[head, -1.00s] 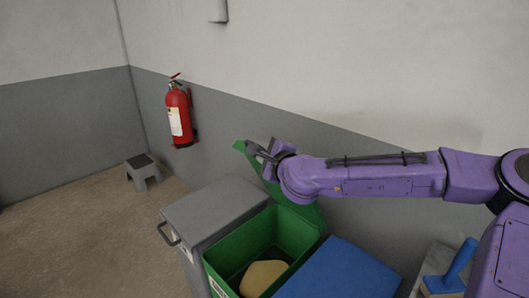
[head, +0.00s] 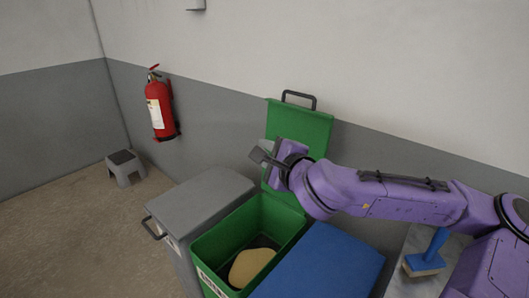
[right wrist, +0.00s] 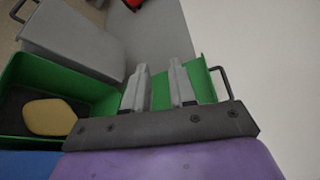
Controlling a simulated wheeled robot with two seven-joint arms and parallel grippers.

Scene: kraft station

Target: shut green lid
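The green lid (head: 307,127) stands raised and open at the back of the green bin (head: 222,243), near the wall, with a dark handle (head: 299,96) on its top edge. The bin is open, and a tan rounded object (head: 251,266) lies inside. My right gripper (head: 262,157) is in front of the lid, above the bin's back. In the right wrist view its two fingers (right wrist: 156,88) are apart with nothing held between them, and the green lid (right wrist: 205,82) shows behind and beside them. Whether a finger touches the lid I cannot tell. My left gripper is not in view.
A grey bin (head: 199,201) with a shut lid stands left of the green bin. A blue lid (head: 325,262) is shut on the right. A blue-handled brush (head: 428,254) lies further right. A fire extinguisher (head: 159,105) hangs on the wall; a step stool (head: 125,167) stands on the floor.

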